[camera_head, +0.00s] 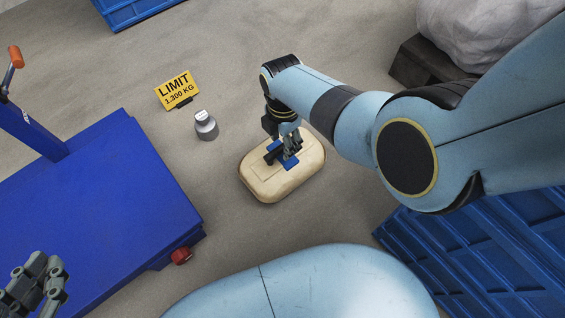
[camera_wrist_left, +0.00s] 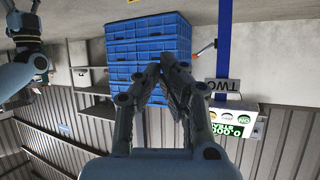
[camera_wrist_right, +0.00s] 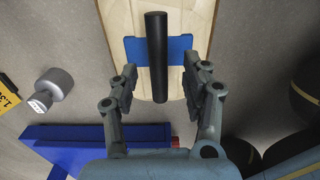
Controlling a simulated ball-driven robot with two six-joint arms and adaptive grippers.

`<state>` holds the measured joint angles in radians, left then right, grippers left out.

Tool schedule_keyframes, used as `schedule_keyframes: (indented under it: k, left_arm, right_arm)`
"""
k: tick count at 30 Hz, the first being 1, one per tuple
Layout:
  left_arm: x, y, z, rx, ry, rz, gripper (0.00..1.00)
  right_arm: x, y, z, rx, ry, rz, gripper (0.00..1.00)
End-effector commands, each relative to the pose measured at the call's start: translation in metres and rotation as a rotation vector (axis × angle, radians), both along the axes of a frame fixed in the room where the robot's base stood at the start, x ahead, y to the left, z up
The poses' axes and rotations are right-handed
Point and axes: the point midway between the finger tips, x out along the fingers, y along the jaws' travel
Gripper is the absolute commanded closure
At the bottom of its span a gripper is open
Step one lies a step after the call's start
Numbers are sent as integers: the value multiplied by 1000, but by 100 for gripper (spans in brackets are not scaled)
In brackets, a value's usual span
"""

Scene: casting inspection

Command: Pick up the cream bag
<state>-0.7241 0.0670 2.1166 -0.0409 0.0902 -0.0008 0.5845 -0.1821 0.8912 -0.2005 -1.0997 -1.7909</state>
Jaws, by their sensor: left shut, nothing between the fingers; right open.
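The cream bag (camera_head: 284,180) lies on the floor in the middle of the head view. It has a black handle on blue mounts on top. My right gripper (camera_head: 290,150) is over the bag at its handle. In the right wrist view the fingers of my right gripper (camera_wrist_right: 163,85) are open, one on each side of the black handle (camera_wrist_right: 156,60), with gaps to it. The cream bag (camera_wrist_right: 195,15) fills the top of that view. My left gripper (camera_wrist_left: 172,65) is shut and empty, away from the bag; it shows at the lower left of the head view (camera_head: 32,285).
A blue platform scale (camera_head: 100,200) stands left of the bag. A grey weight (camera_head: 206,127) and a yellow limit sign (camera_head: 177,89) stand on the floor between. Blue crates (camera_head: 480,260) are at the lower right. A grey sack (camera_head: 470,30) lies on a dark pallet (camera_head: 415,65) at the upper right.

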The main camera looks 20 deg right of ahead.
Motion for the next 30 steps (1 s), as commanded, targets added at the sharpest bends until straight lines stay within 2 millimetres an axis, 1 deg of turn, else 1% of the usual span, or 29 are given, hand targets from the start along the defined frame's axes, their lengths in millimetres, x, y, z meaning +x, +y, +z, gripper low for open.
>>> schedule_keyframes:
  k: [1, 3, 5, 9, 15, 18, 21, 23, 29, 30]
  left_arm:
    - [6, -1, 3, -1, -56, -7, 100]
    - [15, -4, 17, -2, -148, -17, 100]
    - [26, -5, 31, -1, -200, -23, 100]
    - [47, -8, 59, -1, -323, -35, 100]
    - [69, -12, 100, -2, -496, -55, 100]
    - [75, -13, 115, -1, -561, -63, 100]
    - [78, -15, 125, -1, -599, -67, 100]
    - [79, -15, 128, -1, -610, -68, 100]
    - [79, -15, 129, 0, -614, -69, 100]
    - [79, -15, 129, 0, -614, -69, 100]
  right_arm:
    - [-1, 0, -9, 1, 4, 0, 52]
    - [-1, 1, -14, 0, 4, 0, 52]
    - [0, 0, -13, 0, 2, 0, 52]
    - [1, 0, -18, 0, 0, 0, 52]
    - [1, 0, -26, 0, 0, 0, 52]
    - [1, 0, -28, 0, 0, 0, 52]
    - [1, 0, -29, 0, -1, 0, 52]
    - [2, 0, -29, 0, -1, 0, 52]
    - [2, 1, -29, 1, -2, 0, 52]
    - [2, 1, -29, 1, -2, 0, 54]
